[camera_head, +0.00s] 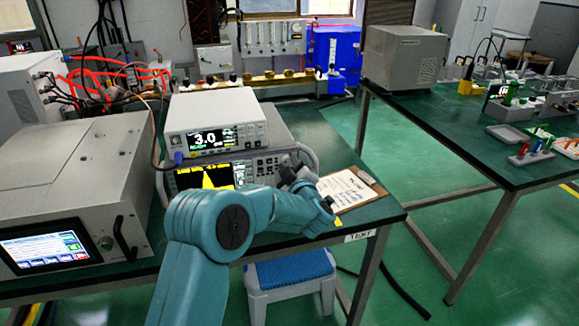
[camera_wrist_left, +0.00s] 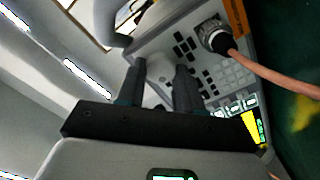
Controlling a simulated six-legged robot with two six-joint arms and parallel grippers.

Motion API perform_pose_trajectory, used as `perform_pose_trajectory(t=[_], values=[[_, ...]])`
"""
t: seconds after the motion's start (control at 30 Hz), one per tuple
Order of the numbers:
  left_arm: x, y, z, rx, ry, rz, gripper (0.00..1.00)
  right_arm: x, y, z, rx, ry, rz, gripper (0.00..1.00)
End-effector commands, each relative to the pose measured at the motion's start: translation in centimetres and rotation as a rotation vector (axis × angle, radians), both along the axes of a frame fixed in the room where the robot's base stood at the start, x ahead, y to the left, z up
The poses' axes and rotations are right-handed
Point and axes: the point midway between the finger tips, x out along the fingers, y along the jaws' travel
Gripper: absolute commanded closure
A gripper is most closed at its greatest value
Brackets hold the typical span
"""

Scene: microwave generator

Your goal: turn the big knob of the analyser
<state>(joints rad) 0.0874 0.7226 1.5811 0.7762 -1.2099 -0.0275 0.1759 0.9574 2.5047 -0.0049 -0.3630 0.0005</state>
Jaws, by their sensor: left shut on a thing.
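The analyser (camera_head: 238,176) stands on the green bench under another instrument, its screen showing a yellow trace. My left arm reaches across in front of it, and my left gripper (camera_head: 297,172) is at the right end of its front panel. In the left wrist view the two dark fingers of my left gripper (camera_wrist_left: 160,88) point at the panel and are shut on the big knob (camera_wrist_left: 160,70), a pale grey round shape between them. In the head view the knob is hidden behind the gripper. My right gripper is not in view.
A meter (camera_head: 215,122) reading 3.0 sits on the analyser. A clipboard (camera_head: 350,195) lies to the right. A grey box with a touchscreen (camera_head: 45,247) stands at the left. In the wrist view a plugged-in pink cable (camera_wrist_left: 270,75) leaves the panel beside the gripper.

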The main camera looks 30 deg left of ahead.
Motion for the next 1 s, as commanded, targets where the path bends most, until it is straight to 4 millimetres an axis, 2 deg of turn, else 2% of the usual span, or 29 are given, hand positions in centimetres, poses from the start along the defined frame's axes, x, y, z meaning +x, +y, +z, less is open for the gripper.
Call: perform_pose_trajectory(t=[0.03,0.07,0.33,0.47,0.57,0.8,1.0], values=[[0.0,0.0,0.1,0.001,-0.001,0.0,0.58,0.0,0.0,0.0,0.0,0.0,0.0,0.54],[0.0,0.0,0.1,0.001,-0.001,0.0,0.54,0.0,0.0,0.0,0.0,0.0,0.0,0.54],[0.0,0.0,0.0,0.001,0.0,-0.001,0.54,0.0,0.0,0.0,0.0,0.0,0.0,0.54],[-0.6,-0.7,0.0,0.002,0.0,-0.001,0.54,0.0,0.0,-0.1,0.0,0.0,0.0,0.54],[-1.7,-2.2,0.0,0.002,0.002,-0.005,0.54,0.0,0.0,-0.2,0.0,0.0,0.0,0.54],[-5.9,-7.1,0.0,0.002,0.001,-0.006,0.54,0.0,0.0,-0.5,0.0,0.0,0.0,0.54],[-8.9,-10.5,0.0,0.002,-0.001,-0.004,0.54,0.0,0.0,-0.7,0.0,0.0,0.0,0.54]])
